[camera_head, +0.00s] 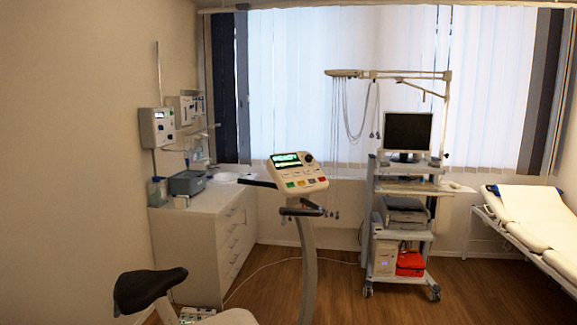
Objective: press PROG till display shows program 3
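An exercise bike's light-coloured console (312,183) stands on a post near the middle of the head view. Its lit green display (286,160) is at the upper left of the panel, but the characters are too small to read. A round dark knob (308,158) is right of the display. Several coloured buttons (300,183), among them green, orange and red ones, line the lower part of the panel. Their labels are too small to read, so I cannot tell which is PROG. My gripper is not in view.
Dark handlebars (301,211) stick out around the console; the black saddle (149,290) is at lower left. A wall box (157,127) with a small lit display hangs above a white cabinet (195,228). A monitor cart (403,235) and a couch (538,225) stand right; wooden floor between is clear.

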